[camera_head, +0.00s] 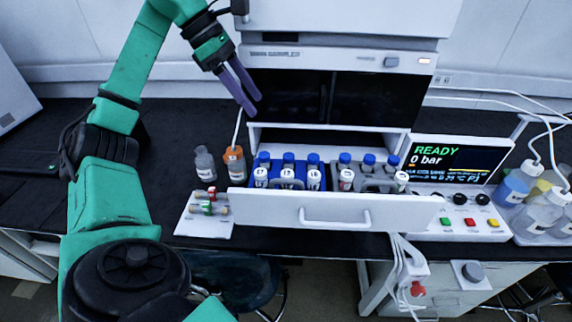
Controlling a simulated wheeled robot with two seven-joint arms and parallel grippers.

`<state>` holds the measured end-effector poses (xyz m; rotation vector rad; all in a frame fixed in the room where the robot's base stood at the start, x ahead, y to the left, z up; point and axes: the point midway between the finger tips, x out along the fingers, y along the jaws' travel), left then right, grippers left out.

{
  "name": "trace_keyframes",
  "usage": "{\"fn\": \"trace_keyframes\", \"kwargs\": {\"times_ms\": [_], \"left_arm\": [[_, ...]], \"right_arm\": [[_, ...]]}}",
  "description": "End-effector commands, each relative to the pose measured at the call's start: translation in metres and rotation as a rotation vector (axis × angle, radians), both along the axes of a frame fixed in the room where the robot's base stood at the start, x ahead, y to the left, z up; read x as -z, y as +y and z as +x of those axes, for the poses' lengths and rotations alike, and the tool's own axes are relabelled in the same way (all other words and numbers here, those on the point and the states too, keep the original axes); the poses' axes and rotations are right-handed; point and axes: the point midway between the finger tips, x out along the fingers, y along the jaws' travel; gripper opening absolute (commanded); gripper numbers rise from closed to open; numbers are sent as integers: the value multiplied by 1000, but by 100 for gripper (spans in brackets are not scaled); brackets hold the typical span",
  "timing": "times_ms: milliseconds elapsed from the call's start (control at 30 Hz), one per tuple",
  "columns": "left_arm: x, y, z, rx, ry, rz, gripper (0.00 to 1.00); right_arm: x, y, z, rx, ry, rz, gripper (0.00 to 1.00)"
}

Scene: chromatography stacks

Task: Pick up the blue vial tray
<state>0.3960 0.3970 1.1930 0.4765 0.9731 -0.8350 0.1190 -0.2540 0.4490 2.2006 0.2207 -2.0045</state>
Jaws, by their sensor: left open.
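The blue vial tray (277,183) sits in the left part of an open white drawer (270,206). It holds several blue-capped and white-capped vials, which cover much of it. A grey tray (376,184) with similar vials sits to its right in the same drawer. My left gripper (250,106) is above and behind the left end of the drawer, in front of the instrument. Its two purple fingers point down and right, apart from the tray, open and with nothing seen between them. My right gripper is not in view.
A clear bottle (205,164) and an orange bottle (235,163) stand left of the drawer. A control panel reading READY 0 bar (459,160) is at the right, near several solvent bottles (541,213). The black bench (40,190) is mostly clear at left.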

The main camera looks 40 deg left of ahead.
Motion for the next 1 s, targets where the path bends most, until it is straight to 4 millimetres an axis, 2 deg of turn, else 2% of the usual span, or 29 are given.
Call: {"fn": "trace_keyframes", "kwargs": {"times_ms": [100,200,300,467,600,733,933,967,1000], "left_arm": [[31,-10,7,3,5,0,67],[54,-21,15,3,5,0,67],[71,-31,21,3,5,0,67],[88,-39,26,2,3,0,67],[116,-52,26,3,5,0,67],[124,-59,33,1,1,-1,67],[124,-59,33,0,1,-1,67],[124,-59,33,0,1,-1,59],[124,-59,33,0,1,-1,44]], "right_arm": [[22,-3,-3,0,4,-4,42],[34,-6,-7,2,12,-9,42],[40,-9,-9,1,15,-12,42],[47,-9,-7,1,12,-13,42],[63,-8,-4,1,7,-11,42],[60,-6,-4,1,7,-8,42],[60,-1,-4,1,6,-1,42],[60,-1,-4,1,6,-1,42],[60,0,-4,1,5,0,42]]}}
